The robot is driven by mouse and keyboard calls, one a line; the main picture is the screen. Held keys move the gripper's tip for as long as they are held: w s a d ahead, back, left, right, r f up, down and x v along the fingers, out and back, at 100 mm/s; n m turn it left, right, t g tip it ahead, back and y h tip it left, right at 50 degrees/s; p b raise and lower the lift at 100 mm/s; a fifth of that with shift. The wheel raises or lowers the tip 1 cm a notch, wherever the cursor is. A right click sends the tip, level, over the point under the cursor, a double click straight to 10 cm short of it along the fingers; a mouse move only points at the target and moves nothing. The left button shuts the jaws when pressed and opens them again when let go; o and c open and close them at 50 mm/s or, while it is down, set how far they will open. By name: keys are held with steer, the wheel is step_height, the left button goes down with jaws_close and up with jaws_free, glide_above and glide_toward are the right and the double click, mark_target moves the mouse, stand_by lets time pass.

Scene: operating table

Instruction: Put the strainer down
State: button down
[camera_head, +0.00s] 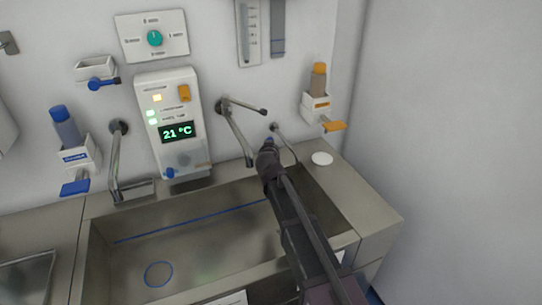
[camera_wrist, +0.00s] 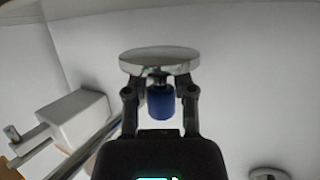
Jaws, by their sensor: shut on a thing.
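My gripper (camera_wrist: 160,92) is shut on the strainer (camera_wrist: 160,60), a round, flat, pale metal disc with a blue knob. The knob sits between the two fingers in the wrist view, and the disc lies beyond the fingertips. In the head view my gripper (camera_head: 268,148) is above the right back part of the steel sink (camera_head: 215,186). Only a small blue bit shows at its tip there, and my arm hides most of the strainer.
A white round disc (camera_head: 322,158) lies on the right counter. A blue circle (camera_head: 158,274) marks the sink floor. Faucets (camera_head: 236,130) stand close behind my gripper, near a dispenser with an orange lever (camera_head: 318,105) and a 21 °C panel (camera_head: 172,120). The sink's left part is clear.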

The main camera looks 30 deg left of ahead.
steer(key=shift+s+f+b, duration=0.1)
steer(key=shift+f+b, duration=1.1)
steer(key=shift+f, duration=0.3)
steer(key=shift+f+b, duration=0.3)
steer(key=shift+c, duration=2.2)
jaws_free()
steer(key=shift+r, duration=0.1)
steer(key=shift+r, duration=0.15)
steer(key=shift+r+p, duration=0.2)
steer(key=shift+p, duration=0.25)
steer(key=p+v, duration=0.4)
steer(key=v, duration=0.8)
steer(key=shift+f, duration=0.1)
